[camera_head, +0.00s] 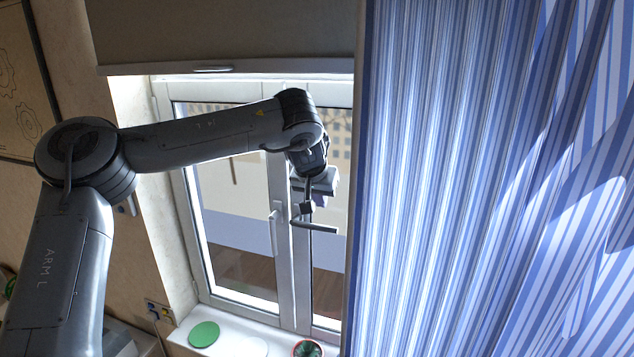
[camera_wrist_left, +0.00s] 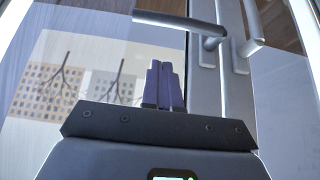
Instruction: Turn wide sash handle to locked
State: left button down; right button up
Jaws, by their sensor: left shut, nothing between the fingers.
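A horizontal dark-looking handle (camera_head: 322,228) is on the right sash by the meeting stiles, its lever pointing right. In the left wrist view this lever (camera_wrist_left: 178,22) is grey and points left from its base. A second, upright handle (camera_head: 273,230) is on the left sash; it also shows in the left wrist view (camera_wrist_left: 252,25). My left gripper (camera_head: 307,206) is just above the horizontal handle. Its fingers (camera_wrist_left: 163,64) are shut together and empty, tips close to the lever; I cannot tell whether they touch. My right gripper is not in view.
A blue striped curtain (camera_head: 450,180) covers the window's right part, so the sash widths cannot be compared. A roller blind (camera_head: 220,35) hangs above. On the sill (camera_head: 228,322) are a green disc (camera_head: 204,334) and a potted plant (camera_head: 307,348).

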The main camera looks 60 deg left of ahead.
pick_arm(q)
notch_tip(320, 180, down, 5)
jog(key=shift+f+p, duration=0.1)
jog(key=shift+p, duration=0.6)
jog(key=shift+a, duration=0.15)
